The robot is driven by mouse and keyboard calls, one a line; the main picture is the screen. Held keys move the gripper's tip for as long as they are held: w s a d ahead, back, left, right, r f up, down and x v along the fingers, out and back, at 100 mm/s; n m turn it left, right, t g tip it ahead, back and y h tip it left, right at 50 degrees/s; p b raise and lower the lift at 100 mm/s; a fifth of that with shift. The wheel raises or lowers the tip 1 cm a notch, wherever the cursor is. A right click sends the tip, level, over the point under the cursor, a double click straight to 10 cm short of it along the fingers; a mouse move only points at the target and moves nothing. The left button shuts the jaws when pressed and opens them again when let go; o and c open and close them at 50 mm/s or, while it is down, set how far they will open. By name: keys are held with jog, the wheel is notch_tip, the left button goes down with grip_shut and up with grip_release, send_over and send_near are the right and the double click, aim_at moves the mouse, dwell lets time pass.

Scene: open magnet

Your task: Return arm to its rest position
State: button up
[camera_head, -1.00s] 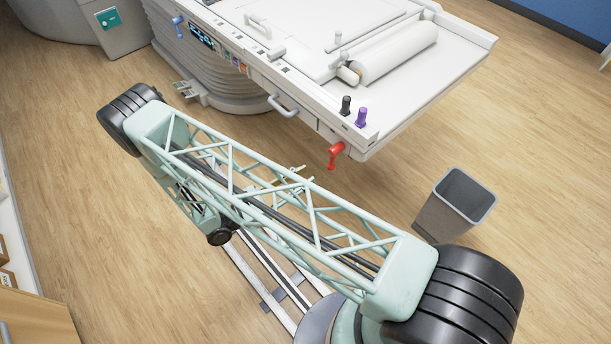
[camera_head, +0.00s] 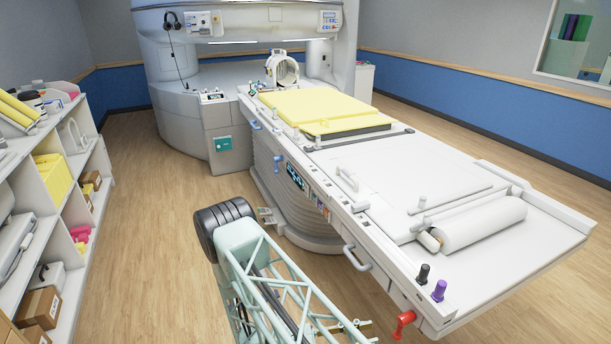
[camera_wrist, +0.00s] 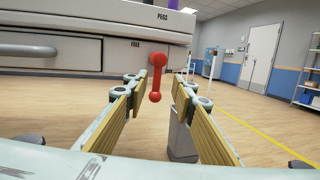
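My arm's pale green lattice link (camera_head: 275,285) with its dark ribbed joint runs along the bottom of the head view, beside the patient table's near side. In the wrist view my gripper (camera_wrist: 158,82) is open, its two fingers with yellowish pads apart and nothing held. A red handle (camera_wrist: 156,78) on the table's end shows in the gap between the fingers, apparently beyond the tips and untouched. The red handle also shows in the head view (camera_head: 403,324). The gripper is mostly hidden or cut off at the bottom of the head view.
The white patient table (camera_head: 500,262) stretches from the magnet (camera_head: 190,115) towards the near right. Black (camera_head: 423,274) and purple (camera_head: 439,290) pegs stand at its near corner. Shelves (camera_head: 60,200) line the left. A grey bin (camera_wrist: 182,140) stands behind the right finger.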

jog(key=s+d+r+m+g+y, duration=0.2)
jog(key=s+r+m+g+y, duration=0.15)
jog(key=r, duration=0.85)
jog(key=s+d+r+m+g+y, duration=0.25)
jog(key=r+m, duration=0.25)
jog(key=r, duration=0.6)
jog(key=s+d+r+m+g+y, duration=0.15)
jog(key=r+m+y, duration=0.25)
jog(key=r, duration=0.8)
jog(key=s+a+r+m+t+y, duration=0.1)
jog(key=s+r+m+t+y, duration=0.2)
jog(key=s+r, duration=0.7)
jog(key=s+a+r+m+t+y, duration=0.2)
jog(key=s+r+m+t+y, duration=0.2)
jog(key=s+r, duration=0.6)
jog(key=shift+s+a+r+t+y, duration=0.2)
jog(key=shift+s+a+t+y, duration=0.05)
jog(key=shift+s+t+y, duration=0.8)
dwell(1.0)
